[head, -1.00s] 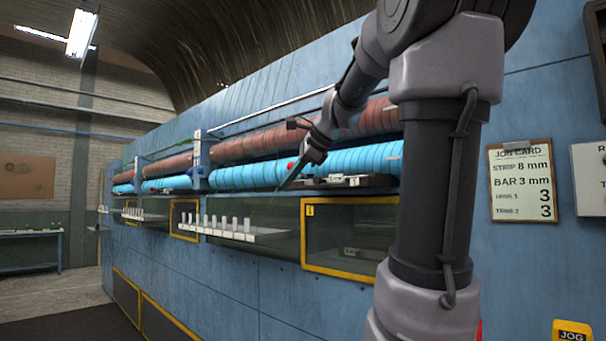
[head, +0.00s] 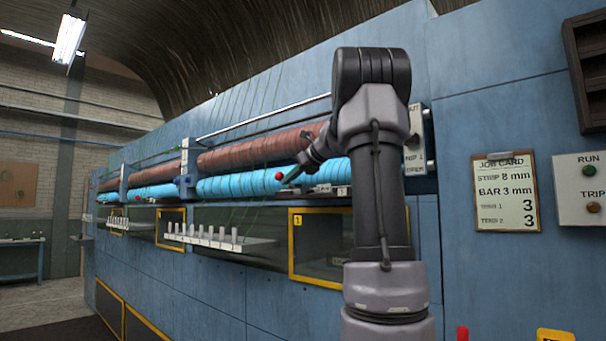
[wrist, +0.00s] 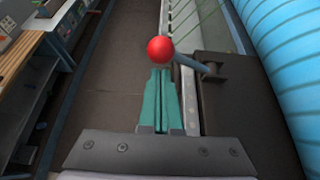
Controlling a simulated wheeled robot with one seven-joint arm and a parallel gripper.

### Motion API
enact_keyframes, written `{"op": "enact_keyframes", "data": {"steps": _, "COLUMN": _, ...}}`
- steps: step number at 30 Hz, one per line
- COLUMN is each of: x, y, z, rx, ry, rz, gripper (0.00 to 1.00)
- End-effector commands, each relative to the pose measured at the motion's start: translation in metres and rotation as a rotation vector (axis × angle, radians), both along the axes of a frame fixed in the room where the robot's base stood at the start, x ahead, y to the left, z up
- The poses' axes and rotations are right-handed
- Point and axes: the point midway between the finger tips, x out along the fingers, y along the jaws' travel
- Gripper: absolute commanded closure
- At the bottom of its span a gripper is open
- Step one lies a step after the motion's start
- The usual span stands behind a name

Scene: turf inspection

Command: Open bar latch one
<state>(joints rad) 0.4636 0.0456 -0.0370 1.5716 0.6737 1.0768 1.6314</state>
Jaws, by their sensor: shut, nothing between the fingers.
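The bar latch shows as a lever with a red ball knob (wrist: 160,49) at its end. Its grey rod runs right to a dark pivot block (wrist: 209,70) beside the blue roller. In the head view the red knob (head: 278,176) stands out in front of the blue roller. My gripper (wrist: 161,76) has its teal fingers shut and empty, with the tips just below the knob in the wrist view. I cannot tell whether they touch it. In the head view my gripper (head: 290,179) is small, just right of the knob, and my arm hides part of the machine there.
The blue roller (head: 240,186) runs below a brown roller (head: 245,154) along the blue machine. A white shelf with several pegs (head: 215,240) juts out below, left of a yellow-framed window marked 1 (head: 292,246). A job card (head: 504,193) hangs at right.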

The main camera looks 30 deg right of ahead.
Motion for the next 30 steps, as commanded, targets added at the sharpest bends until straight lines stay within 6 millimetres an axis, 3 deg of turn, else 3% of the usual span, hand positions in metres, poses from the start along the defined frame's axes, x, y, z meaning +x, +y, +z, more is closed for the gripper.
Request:
{"op": "enact_keyframes", "data": {"steps": 6, "x": 0.0121, "y": 0.0042, "z": -0.0074, "rx": 0.0, "ry": 0.001, "rz": 0.0, "gripper": 1.0}}
{"op": "enact_keyframes", "data": {"steps": 30, "x": 0.0128, "y": 0.0031, "z": -0.0016, "rx": 0.065, "ry": 0.023, "rz": 0.0, "gripper": 1.0}}
